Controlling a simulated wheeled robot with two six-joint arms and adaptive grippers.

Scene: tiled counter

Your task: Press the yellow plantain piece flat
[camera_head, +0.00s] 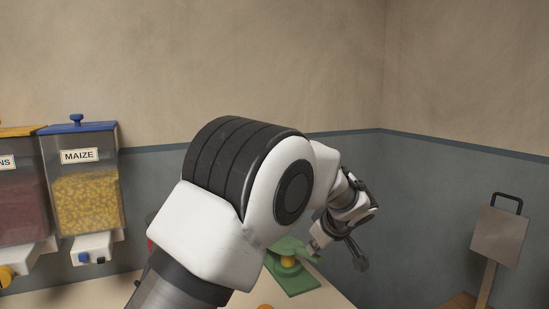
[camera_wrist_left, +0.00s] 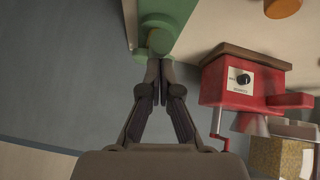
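The yellow plantain piece (camera_head: 288,261) sits in the green press (camera_head: 292,283), under its raised upper plate, and is partly covered by it. In the left wrist view the green press (camera_wrist_left: 168,12) shows at the top, with a rounded green end (camera_wrist_left: 160,42) just beyond my fingertips. My left gripper (camera_wrist_left: 153,80) has its fingers together, with nothing visible between them. The tips overlap the green end in the picture; I cannot tell whether they touch it. In the head view my left arm hides part of the press area. My right gripper is not in view.
An orange round piece (camera_wrist_left: 282,8) lies on the counter. A maize dispenser (camera_head: 88,195) hangs at left. A flat grey plate with a handle (camera_head: 499,235) stands at right.

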